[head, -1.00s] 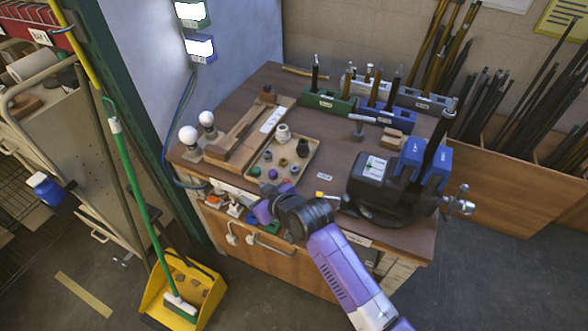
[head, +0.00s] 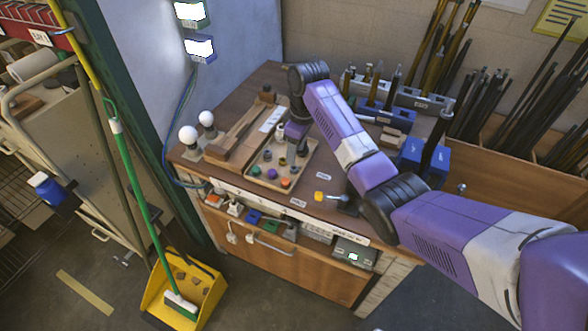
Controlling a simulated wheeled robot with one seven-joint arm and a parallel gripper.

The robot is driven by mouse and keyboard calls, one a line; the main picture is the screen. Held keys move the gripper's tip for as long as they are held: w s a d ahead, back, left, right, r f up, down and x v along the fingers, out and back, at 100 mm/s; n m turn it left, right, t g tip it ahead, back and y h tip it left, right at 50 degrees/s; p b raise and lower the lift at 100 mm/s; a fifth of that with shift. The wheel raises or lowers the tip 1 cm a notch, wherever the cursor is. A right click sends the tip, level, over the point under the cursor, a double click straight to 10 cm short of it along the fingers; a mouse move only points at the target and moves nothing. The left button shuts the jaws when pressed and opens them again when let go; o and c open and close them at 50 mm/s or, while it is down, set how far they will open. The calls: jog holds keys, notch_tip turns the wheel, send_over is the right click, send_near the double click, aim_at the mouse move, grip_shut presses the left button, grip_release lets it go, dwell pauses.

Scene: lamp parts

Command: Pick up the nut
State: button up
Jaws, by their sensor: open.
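A shallow tan tray (head: 311,158) on the workbench holds several small round parts. They include a teal piece (head: 256,171), a purple piece (head: 272,174), an orange piece (head: 286,183) and a dark piece (head: 282,162). At this size I cannot tell which of them is the nut.
Two white bulbs (head: 188,135) on stands and a long wooden piece (head: 238,135) are left of the tray. Tool holders (head: 372,108) line the back. My arm crosses the bench's right side and hides much of it.

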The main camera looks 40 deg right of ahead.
jog(key=shift+a+f+p, duration=0.2)
jog(key=shift+f+p, duration=0.3)
jog(key=shift+f, duration=2.65)
grip_shut()
